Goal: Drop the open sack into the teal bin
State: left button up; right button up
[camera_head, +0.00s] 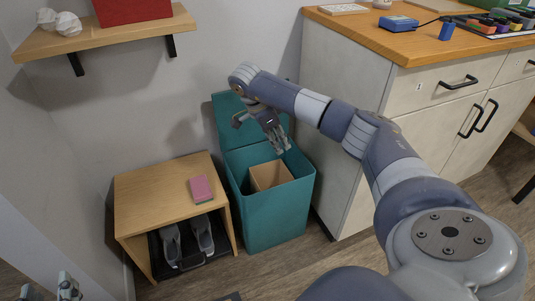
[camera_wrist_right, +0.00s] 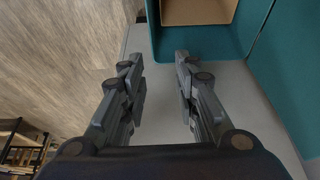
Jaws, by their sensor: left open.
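The teal bin (camera_head: 275,217) stands on the floor beside the cabinet, its lid (camera_head: 229,126) raised at the back. The tan open sack (camera_head: 269,174) sits inside the bin, its open top facing up below the rim. In the right wrist view the sack (camera_wrist_right: 198,10) shows at the top edge, within the bin (camera_wrist_right: 285,75). My right gripper (camera_head: 282,147) hangs over the back part of the bin, above the sack and apart from it. Its fingers (camera_wrist_right: 157,62) are spread with nothing between them. My left gripper (camera_head: 69,287) is open at the lower left corner.
A low wooden stand (camera_head: 150,196) left of the bin carries a pink block (camera_head: 201,190), with grey shoes (camera_head: 203,235) on its lower level. A cabinet (camera_head: 340,100) stands close on the right. A wall shelf (camera_head: 100,36) is at upper left.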

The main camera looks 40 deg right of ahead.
jog(key=v, duration=1.1)
jog(key=shift+r, duration=0.35)
jog(key=shift+a, duration=0.1)
